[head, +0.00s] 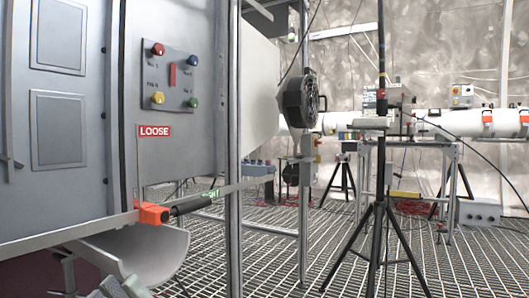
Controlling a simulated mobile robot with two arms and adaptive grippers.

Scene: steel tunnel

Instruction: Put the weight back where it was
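I cannot make out a weight for certain in the head view. An orange block (152,213) with a black cylindrical handle (191,205) sits at the rail in front of the grey cabinet, at lower left. The handle points right, towards a green label on the rail. Grey angular parts (118,287) are cut off by the bottom edge below the orange block. They look like part of my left gripper, but its fingertips and whatever may be in it are hidden. My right gripper is not in view.
The grey cabinet (70,140) fills the left, with coloured buttons and a red LOOSE label (154,131). A metal post (234,150) stands right of it. A black tripod (378,240) stands on the grated floor (290,265). A white pipe (435,123) runs behind.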

